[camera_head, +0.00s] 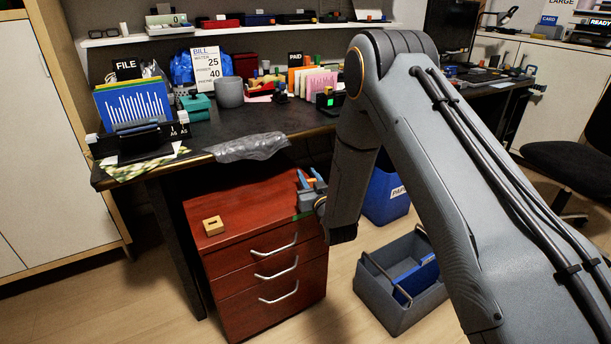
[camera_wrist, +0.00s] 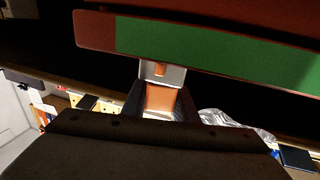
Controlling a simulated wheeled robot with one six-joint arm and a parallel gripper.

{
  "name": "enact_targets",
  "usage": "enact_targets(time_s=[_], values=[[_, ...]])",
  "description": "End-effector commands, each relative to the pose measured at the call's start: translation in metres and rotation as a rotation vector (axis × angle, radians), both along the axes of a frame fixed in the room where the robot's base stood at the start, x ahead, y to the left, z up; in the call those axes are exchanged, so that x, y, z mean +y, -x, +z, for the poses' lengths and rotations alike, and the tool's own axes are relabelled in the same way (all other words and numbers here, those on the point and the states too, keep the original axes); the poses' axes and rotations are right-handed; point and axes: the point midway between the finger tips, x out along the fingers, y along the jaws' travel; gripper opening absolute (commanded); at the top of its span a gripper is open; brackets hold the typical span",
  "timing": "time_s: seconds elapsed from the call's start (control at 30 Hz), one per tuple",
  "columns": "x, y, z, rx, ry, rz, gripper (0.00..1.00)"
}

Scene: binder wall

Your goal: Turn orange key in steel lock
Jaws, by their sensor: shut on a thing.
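The steel lock (camera_wrist: 173,73) is a pale metal piece just beyond the fingers, against the red-edged board with the green strip (camera_wrist: 215,45). A small orange patch shows within the steel. The key lines up with the lock, but how deep it sits and how far it is turned I cannot tell.
The red drawer cabinet (camera_head: 250,246) bears a small wooden block with a slot (camera_head: 213,226). A grey crate (camera_head: 390,311) with a blue thing inside and a blue bin (camera_head: 387,195) stand on the floor. The dark desk (camera_head: 265,122) is crowded behind.

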Motion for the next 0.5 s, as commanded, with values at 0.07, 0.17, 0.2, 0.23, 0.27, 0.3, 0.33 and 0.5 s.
enact_targets(time_s=[0.07,0.17,0.2,0.23,0.27,0.3,0.33,0.5], values=[[-0.0006,-0.0004,0.0004,0.0,-0.001,-0.04,0.04],[-0.0021,-0.001,-0.0001,0.0,0.0,-0.066,0.04],[-0.0025,-0.0012,-0.0002,0.0,0.0,-0.07,0.04],[-0.0028,-0.0013,-0.0003,0.0,0.0,-0.071,0.04],[-0.0029,-0.0013,-0.0004,0.0,0.0,-0.072,0.04],[-0.0029,-0.0013,-0.0005,0.0,0.0,-0.071,0.04],[-0.0029,-0.0013,-0.0006,0.0,0.0,-0.071,0.04],[-0.0028,-0.0014,-0.0005,0.0,0.0,-0.084,0.04]])
